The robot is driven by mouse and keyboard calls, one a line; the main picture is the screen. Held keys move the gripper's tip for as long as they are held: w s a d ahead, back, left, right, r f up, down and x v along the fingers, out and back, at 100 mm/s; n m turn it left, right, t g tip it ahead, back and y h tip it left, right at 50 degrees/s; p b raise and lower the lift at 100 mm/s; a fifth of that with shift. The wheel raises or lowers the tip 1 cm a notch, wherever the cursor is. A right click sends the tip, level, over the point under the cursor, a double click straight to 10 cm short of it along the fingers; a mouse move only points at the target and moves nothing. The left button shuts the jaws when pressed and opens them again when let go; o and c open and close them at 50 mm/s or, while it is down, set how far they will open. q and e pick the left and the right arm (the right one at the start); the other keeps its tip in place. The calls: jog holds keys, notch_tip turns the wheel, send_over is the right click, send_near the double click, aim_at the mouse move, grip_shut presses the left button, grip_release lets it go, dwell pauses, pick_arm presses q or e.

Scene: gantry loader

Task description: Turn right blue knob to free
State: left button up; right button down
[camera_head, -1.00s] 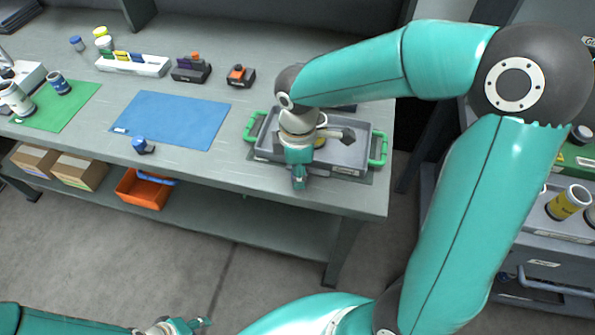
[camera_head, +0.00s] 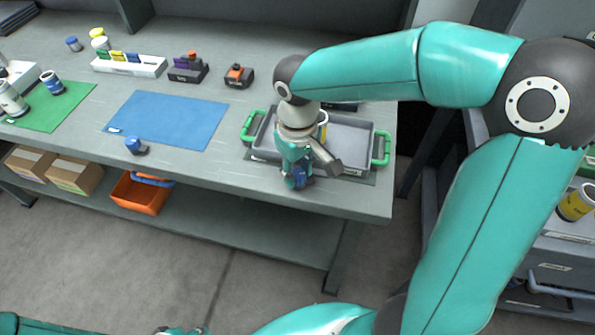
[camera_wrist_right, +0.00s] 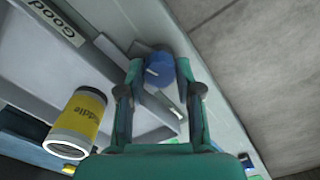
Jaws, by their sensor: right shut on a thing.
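The right blue knob (camera_head: 299,180) is at the front edge of the bench, in front of the grey tray. My right gripper (camera_head: 297,178) points down over it and hides much of it. In the right wrist view the blue knob (camera_wrist_right: 160,69) sits between the two fingers of my right gripper (camera_wrist_right: 158,78), which are shut on it. Its pointer direction is hard to read. Another blue knob (camera_head: 135,145) is further left on the front edge. Only a sliver of my left gripper (camera_head: 185,331) shows at the bottom edge; its fingers cannot be made out.
The grey tray (camera_head: 350,135) with green handles stands just behind the right knob. A yellow can labelled "Middle" (camera_wrist_right: 78,118) is close to my right gripper in the wrist view. A blue mat (camera_head: 170,118) lies to the left. An orange bin (camera_head: 140,195) is on the lower shelf.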

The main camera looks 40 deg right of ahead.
aim_at(298, 173)
jog(key=m+b, duration=0.1)
jog(key=m, duration=0.3)
jog(key=shift+r, duration=0.1)
dwell(0.4)
jog(key=c, duration=0.8)
grip_release()
jog(key=shift+o, duration=0.2)
notch_tip(298, 173, up, 12)
